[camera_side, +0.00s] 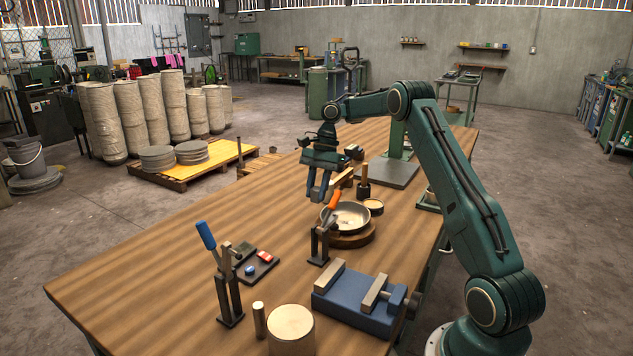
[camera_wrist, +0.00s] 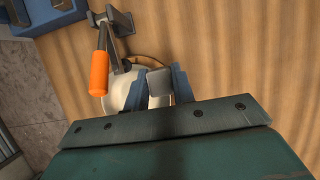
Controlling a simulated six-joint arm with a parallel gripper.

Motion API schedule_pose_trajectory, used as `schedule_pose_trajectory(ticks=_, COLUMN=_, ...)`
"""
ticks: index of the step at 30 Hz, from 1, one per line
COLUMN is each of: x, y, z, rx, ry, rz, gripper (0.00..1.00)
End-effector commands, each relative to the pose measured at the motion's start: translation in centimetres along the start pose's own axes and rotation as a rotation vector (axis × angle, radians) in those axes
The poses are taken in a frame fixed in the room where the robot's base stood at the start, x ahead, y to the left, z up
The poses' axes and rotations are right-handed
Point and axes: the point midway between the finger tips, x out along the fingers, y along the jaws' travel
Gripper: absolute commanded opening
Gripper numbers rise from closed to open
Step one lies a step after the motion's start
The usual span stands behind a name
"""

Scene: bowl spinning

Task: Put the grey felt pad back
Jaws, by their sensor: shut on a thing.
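My gripper (camera_side: 319,194) hangs over the bench, above and a little left of the metal bowl (camera_side: 350,213). In the wrist view its blue fingers (camera_wrist: 158,88) are shut on a small grey block, which I take to be the grey felt pad (camera_wrist: 159,79). In the side view I cannot make the pad out between the fingers. The bowl sits on a round wooden base (camera_side: 352,240). In the wrist view the pale bowl (camera_wrist: 122,95) lies below the fingers, partly hidden by them and by the clamp.
An orange-handled clamp (camera_side: 320,244) stands right in front of the bowl. A blue-handled clamp (camera_side: 226,290), a small dark tray (camera_side: 264,271), a blue vise (camera_side: 352,308) and a wooden cylinder (camera_side: 291,335) stand nearer. A small round pot (camera_side: 374,206) is beside the bowl. The bench's left side is clear.

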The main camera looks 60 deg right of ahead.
Motion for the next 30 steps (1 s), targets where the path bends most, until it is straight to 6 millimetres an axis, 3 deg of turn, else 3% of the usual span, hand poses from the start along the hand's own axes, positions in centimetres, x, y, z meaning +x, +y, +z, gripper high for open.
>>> schedule_pose_trajectory(ticks=6, x=2.9, y=-4.0, z=4.3, rx=-0.005, ry=0.0, rz=0.003, gripper=0.07)
schedule_pose_trajectory(ticks=13, x=4.8, y=-6.4, z=7.3, rx=-0.002, ry=0.002, rz=0.0, gripper=0.07)
schedule_pose_trajectory(ticks=23, x=5.3, y=-6.8, z=7.8, rx=0.001, ry=0.001, rz=0.0, gripper=0.07)
schedule_pose_trajectory(ticks=30, x=7.0, y=-6.8, z=7.2, rx=0.001, ry=-0.002, rz=0.002, gripper=0.07)
